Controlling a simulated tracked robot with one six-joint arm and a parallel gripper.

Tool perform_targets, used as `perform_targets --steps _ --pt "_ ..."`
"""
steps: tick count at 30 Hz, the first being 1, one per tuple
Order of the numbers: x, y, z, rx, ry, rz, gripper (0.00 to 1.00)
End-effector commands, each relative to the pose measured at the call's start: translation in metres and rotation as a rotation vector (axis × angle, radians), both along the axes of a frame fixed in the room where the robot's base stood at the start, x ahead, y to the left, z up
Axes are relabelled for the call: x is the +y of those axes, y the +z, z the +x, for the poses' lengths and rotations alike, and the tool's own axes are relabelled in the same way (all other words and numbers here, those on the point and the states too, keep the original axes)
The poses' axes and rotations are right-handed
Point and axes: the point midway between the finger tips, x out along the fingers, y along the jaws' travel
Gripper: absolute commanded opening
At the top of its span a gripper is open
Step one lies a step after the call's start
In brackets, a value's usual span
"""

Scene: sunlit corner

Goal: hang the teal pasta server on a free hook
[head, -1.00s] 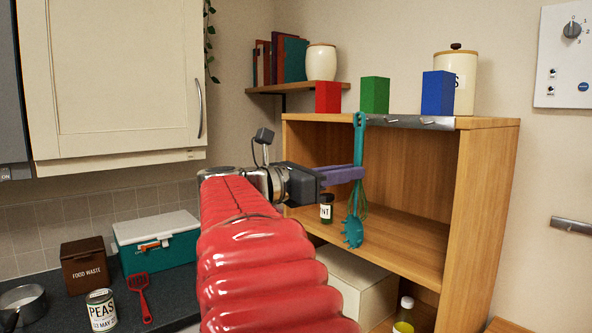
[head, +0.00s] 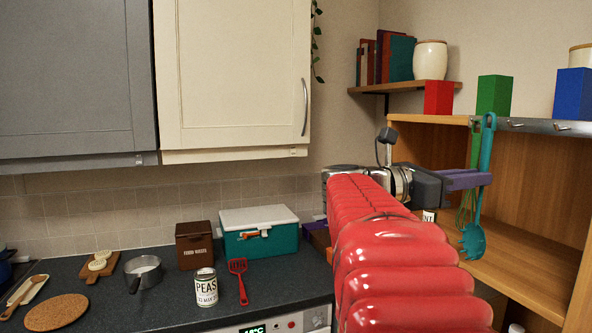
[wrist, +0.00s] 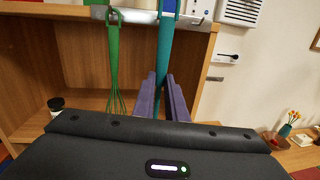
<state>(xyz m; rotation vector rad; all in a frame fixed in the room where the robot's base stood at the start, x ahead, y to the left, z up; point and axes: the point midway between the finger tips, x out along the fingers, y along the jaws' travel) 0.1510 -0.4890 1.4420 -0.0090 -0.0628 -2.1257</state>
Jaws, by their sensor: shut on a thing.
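My gripper (head: 482,179), with purple fingers, is shut on the handle of the teal pasta server (head: 486,150). The server is upright, its toothed head down and its looped top level with the metal hook rail (head: 540,126). In the wrist view the teal handle (wrist: 164,50) stands between the fingers (wrist: 162,84), and its loop overlaps the rail's front. I cannot tell whether the loop is around a hook. A green whisk (wrist: 113,60) hangs from the rail to the left. Bare hooks show on the rail right of the server in the head view.
The rail runs along the front of a wooden shelf unit (head: 578,205). Red (head: 438,98), green (head: 494,95) and blue (head: 573,93) blocks stand on top. A dark jar (wrist: 56,104) stands inside, left of the whisk. The shelf space behind the server looks open.

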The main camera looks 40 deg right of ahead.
Motion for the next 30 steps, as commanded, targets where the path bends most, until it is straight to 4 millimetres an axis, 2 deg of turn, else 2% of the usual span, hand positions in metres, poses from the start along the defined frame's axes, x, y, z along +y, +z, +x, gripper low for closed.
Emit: perform_targets --steps 30 --pt "-0.039 -0.004 -0.018 0.0 -0.001 -0.001 0.0"
